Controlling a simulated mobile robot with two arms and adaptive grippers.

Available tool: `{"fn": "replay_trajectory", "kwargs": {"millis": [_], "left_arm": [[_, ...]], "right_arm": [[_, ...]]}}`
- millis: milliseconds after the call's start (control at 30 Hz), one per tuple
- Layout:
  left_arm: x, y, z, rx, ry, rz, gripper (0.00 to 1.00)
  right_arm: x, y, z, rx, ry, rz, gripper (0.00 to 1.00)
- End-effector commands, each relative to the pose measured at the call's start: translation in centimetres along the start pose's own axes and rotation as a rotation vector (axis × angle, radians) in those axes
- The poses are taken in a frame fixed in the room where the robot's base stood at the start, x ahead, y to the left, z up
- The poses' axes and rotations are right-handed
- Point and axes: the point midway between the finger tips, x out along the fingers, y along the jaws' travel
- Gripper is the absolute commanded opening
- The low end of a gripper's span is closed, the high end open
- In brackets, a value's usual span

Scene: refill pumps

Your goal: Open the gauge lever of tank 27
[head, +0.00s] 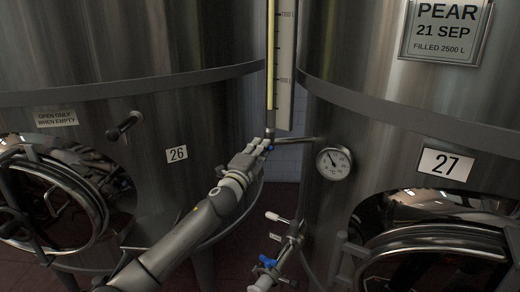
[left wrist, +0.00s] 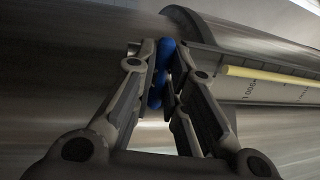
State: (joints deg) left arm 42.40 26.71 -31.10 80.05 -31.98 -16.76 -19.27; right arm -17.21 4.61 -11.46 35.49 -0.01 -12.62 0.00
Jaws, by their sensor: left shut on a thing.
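Tank 27 (head: 400,120) is the steel tank on the right, with a white number plate (head: 446,164). A level gauge (head: 286,65) with a yellow column stands upright between the two tanks, and a short pipe (head: 295,140) runs from its foot to tank 27. My left gripper (head: 267,146) is at the foot of the gauge. In the left wrist view its fingers (left wrist: 162,75) are shut on the blue gauge lever (left wrist: 165,52), which shows between them. The fingers hide part of the lever.
Tank 26 (head: 100,120) stands on the left, close behind my left arm. A dial (head: 333,163) sits on tank 27. Below the gauge, a pipe valve with a blue handle (head: 267,261) stands right of my arm. Round hatches (head: 432,235) project at the lower right and left.

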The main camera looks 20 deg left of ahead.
Motion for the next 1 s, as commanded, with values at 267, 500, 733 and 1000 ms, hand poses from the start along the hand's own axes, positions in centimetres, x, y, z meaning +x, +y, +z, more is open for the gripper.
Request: {"fn": "replay_trajectory", "kwargs": {"millis": [267,500,733,1000], "left_arm": [[0.0,0.0,-0.1,-0.04,-0.007,0.006,0.0],[0.0,0.0,-0.1,-0.176,-0.035,0.024,0.0],[0.0,-0.1,-0.2,-0.379,-0.076,0.05,0.0],[0.0,-0.2,-0.3,-0.629,-0.127,0.081,0.0]], "right_arm": [[-0.3,0.1,0.0,-0.001,0.0,0.001,0.0],[-1.3,0.1,-0.1,0.0,0.0,0.001,0.0],[-2.7,0.1,-0.2,0.0,0.001,0.001,0.0],[-4.5,0.1,-0.4,0.0,0.001,0.001,0.0]]}}
